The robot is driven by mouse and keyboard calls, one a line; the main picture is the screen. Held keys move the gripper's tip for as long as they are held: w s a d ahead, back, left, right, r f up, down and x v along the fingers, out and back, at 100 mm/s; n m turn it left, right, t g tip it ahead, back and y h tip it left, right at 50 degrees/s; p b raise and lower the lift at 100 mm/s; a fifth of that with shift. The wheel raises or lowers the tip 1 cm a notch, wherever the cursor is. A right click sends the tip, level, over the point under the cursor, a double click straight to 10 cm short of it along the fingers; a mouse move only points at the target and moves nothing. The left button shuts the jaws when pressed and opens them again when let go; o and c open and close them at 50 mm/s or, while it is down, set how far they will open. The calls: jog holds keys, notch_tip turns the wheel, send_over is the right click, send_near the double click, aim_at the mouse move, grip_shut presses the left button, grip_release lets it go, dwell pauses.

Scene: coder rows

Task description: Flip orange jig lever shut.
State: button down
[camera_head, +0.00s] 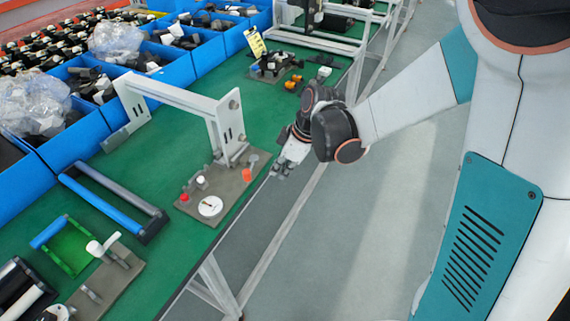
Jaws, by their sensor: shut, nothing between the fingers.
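A grey jig plate (232,188) lies near the right edge of the green bench. A small upright orange piece (246,175) stands on its right side; it looks like the jig's lever, but it is too small to tell its position. The plate also bears a white dial (210,206), a red knob (184,197) and a grey-topped post (254,158). My gripper (281,171) is shut and empty, just right of the orange piece and apart from it, around the bench edge. Its fingertips are small here.
A white bridge frame (180,95) stands over the bench behind the jig. Blue bins (80,133) line the left. A blue-and-black frame (112,205) lies left of the jig. Another fixture with orange parts (293,82) sits farther back. The floor (380,210) right of the bench is clear.

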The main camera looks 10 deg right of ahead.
jog(key=w+a+f+b, duration=0.2)
jog(key=a+f, duration=0.1)
jog(key=a, duration=0.1)
jog(key=shift+a, duration=0.4)
